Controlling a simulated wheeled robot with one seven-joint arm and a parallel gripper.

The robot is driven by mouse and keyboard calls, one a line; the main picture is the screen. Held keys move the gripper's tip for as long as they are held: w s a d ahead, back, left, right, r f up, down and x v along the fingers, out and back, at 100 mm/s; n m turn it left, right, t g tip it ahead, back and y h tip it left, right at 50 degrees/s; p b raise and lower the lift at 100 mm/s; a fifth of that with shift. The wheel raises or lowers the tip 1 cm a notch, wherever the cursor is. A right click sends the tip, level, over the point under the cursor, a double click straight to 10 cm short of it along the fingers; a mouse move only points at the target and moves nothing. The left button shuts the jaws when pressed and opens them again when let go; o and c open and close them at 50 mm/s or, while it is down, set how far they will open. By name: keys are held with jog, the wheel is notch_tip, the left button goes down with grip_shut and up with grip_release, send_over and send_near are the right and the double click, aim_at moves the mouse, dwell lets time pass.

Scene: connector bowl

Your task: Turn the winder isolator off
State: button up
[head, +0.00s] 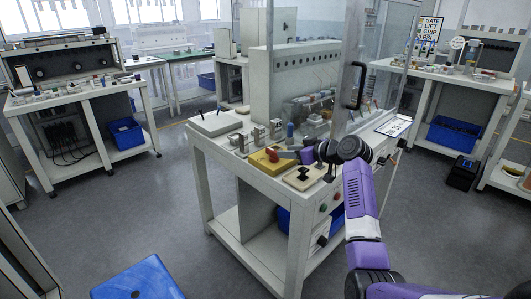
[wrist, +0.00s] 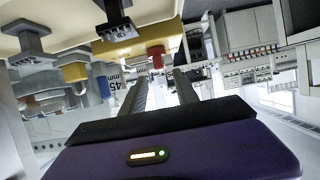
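A red rotary handle (head: 272,155) sits on a yellow base (head: 262,164) on the top of the white workbench, near its front edge. It looks like an isolator switch, but I see no readable label on it. My gripper (head: 298,154) is just right of the red handle and points toward it. In the wrist view, which looks upside down, my gripper (wrist: 160,76) has its two dark fingers apart with nothing between them. The red handle (wrist: 156,58) shows just beyond the fingertips, in line with the gap, with the yellow base (wrist: 140,45) above it.
A black switch (head: 303,172) on a beige plate (head: 293,181) stands close in front of my gripper. Several small metal parts (head: 258,136) lie behind the yellow base. A blue stool (head: 138,280) is front left.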

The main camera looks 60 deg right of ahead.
aim_at(276, 151)
jog(key=x, duration=0.7)
jog(key=shift+w+d+b, duration=0.15)
jog(key=shift+w+b, duration=0.15)
jog(key=shift+f, duration=0.1)
grip_shut()
